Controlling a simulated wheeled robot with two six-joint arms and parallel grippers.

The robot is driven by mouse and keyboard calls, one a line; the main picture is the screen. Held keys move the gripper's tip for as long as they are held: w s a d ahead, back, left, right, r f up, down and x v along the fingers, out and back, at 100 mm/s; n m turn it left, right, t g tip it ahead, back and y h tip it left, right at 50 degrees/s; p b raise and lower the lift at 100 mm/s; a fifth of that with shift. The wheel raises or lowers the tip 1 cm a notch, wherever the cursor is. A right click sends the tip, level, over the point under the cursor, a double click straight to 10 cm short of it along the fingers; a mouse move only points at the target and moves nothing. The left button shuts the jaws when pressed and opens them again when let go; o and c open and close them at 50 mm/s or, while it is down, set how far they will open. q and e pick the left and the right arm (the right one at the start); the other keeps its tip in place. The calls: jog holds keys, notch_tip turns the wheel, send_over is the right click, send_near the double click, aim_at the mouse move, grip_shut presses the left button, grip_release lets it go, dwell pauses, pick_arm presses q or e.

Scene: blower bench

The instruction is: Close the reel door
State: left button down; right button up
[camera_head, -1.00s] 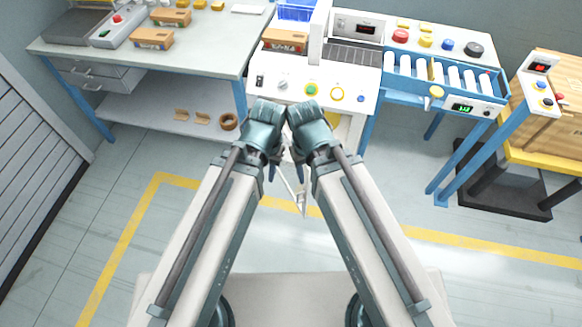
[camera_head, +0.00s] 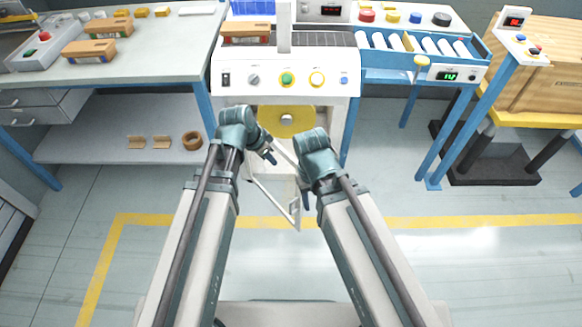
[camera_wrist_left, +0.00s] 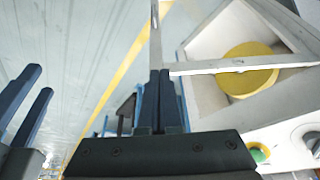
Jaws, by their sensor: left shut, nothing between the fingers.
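The white machine (camera_head: 283,72) has an open bay with a yellow reel (camera_head: 287,121) inside; the reel also shows in the left wrist view (camera_wrist_left: 248,70). The reel door (camera_head: 274,202) stands open, a thin pale panel jutting out from the bay, seen nearly edge-on and partly hidden by my arms. My left gripper (camera_head: 270,158) is shut and empty, beside the door in front of the bay. In the wrist view its fingertips (camera_wrist_left: 159,72) lie close to pale bars; contact is unclear. My right gripper (camera_wrist_left: 40,80) shows a gap between its fingers; in the head view it is mostly hidden.
A workbench (camera_head: 150,72) with boxes and a lower shelf stands at left. A blue roller conveyor (camera_head: 410,73) and a control post (camera_head: 523,38) stand at right. The floor in front of the machine is clear, with a yellow line (camera_head: 420,222).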

pick_arm(q)
jog(key=b, duration=1)
send_near(291, 165)
jog(key=s+f, duration=0.4)
jog(key=f, duration=0.1)
jog(key=shift+w+d+r+p, duration=0.2)
jog(key=shift+w+d+p, duration=0.05)
jog(key=shift+w+d, duration=0.45)
jog(key=shift+w+d+r+p, duration=0.15)
jog(key=shift+w+d+p, duration=0.05)
jog(key=shift+w+d, duration=0.5)
pick_arm(e)
notch_tip(291, 165, down, 9)
pick_arm(q)
jog(key=shift+d, duration=0.1)
pick_arm(e)
jog(key=shift+f, duration=0.1)
